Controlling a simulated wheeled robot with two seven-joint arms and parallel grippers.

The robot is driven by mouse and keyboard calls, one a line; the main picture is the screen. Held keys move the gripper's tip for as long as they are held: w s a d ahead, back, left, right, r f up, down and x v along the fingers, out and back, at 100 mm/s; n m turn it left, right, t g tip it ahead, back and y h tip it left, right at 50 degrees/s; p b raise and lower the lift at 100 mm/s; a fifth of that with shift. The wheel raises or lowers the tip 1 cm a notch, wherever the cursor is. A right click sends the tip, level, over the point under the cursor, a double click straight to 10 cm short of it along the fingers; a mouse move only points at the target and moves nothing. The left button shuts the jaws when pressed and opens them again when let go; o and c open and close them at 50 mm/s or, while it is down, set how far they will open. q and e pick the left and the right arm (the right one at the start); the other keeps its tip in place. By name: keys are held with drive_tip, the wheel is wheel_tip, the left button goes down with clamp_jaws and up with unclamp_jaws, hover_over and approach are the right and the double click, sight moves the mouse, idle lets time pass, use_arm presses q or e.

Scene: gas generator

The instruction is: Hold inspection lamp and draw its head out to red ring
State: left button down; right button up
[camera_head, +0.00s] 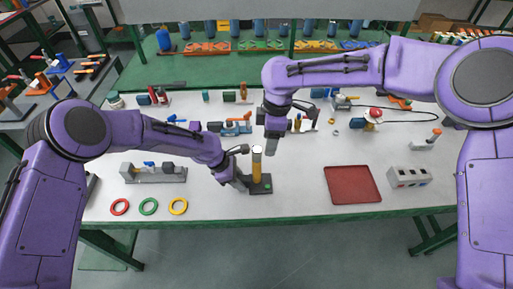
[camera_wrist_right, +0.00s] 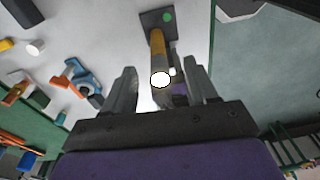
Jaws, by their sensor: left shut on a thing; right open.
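The inspection lamp (camera_head: 257,165) is an upright yellow cylinder with a white top, on a dark base plate with a green dot. My left gripper (camera_head: 246,181) is shut on the lamp low on its body, from the left. My right gripper (camera_head: 271,149) points down just above and right of the lamp's top. In the right wrist view the open right fingers (camera_wrist_right: 160,72) stand either side of the lamp's white head (camera_wrist_right: 160,80), with gaps. I cannot make out a red ring on the lamp itself.
Loose red (camera_head: 119,206), green and yellow rings lie at the table's front left. A red tray (camera_head: 352,185) and a grey box with buttons (camera_head: 409,177) are to the right. A grey fixture (camera_head: 153,173) is at left. Several small tools and parts stand behind the lamp.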

sight(256, 149)
drive_tip(key=shift+n+h, duration=0.3)
drive_tip(key=shift+h, duration=0.3)
drive_tip(key=a+r, duration=0.4)
drive_tip(key=shift+w+a+r, duration=0.1)
drive_tip(key=shift+w+r, duration=0.05)
drive_tip(key=shift+r, duration=0.1)
drive_tip(key=shift+f, duration=0.2)
drive_tip(key=f, duration=0.8)
drive_tip(key=shift+d+f, duration=0.25)
drive_tip(key=shift+f, duration=0.05)
drive_tip(key=shift+c, duration=0.3)
drive_tip(key=c, duration=0.8)
